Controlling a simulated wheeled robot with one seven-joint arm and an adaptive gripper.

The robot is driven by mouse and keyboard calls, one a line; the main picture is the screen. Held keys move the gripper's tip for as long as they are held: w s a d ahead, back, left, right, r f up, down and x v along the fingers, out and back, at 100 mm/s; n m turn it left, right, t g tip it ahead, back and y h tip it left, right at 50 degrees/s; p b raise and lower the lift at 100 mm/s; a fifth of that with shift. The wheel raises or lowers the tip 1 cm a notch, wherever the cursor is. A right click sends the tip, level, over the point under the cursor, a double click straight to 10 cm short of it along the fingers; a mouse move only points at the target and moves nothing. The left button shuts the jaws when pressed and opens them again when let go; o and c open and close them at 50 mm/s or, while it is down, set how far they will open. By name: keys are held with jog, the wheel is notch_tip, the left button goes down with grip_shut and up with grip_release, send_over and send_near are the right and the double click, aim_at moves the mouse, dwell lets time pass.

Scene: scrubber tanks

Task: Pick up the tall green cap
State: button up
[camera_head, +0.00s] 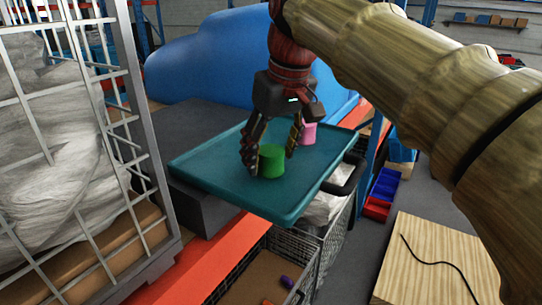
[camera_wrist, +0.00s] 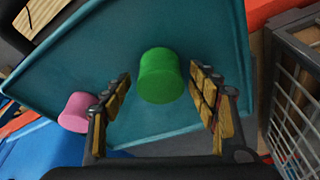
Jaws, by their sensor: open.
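The green cap (camera_head: 271,161) stands upright on a teal tray (camera_head: 222,163) in the head view. It also shows in the wrist view (camera_wrist: 160,76), ahead of the fingertips and roughly between their lines. My gripper (camera_head: 270,150) is open and points down over the tray, with its fingers to either side of the cap. In the wrist view my gripper (camera_wrist: 160,92) has a gap on both sides of the cap, and I see no contact. A pink cap (camera_head: 308,133) stands on the tray behind the green one; in the wrist view the pink cap (camera_wrist: 78,111) is outside the left finger.
A wire cage with wrapped goods (camera_head: 75,150) stands at the left. A big blue rounded body (camera_head: 210,60) is behind the tray. Wire baskets (camera_head: 290,255) are below the tray's front. Blue and red bins (camera_head: 383,190) and a wooden board (camera_head: 430,265) lie to the right.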

jog(key=shift+w, duration=0.15)
jog(key=shift+s+r, duration=0.1)
jog(key=shift+s, duration=0.15)
jog(key=shift+c, duration=1.4)
jog(key=shift+w, duration=0.15)
jog(key=shift+c, duration=1.4)
jog(key=c, duration=0.6)
jog(key=shift+c, duration=0.5)
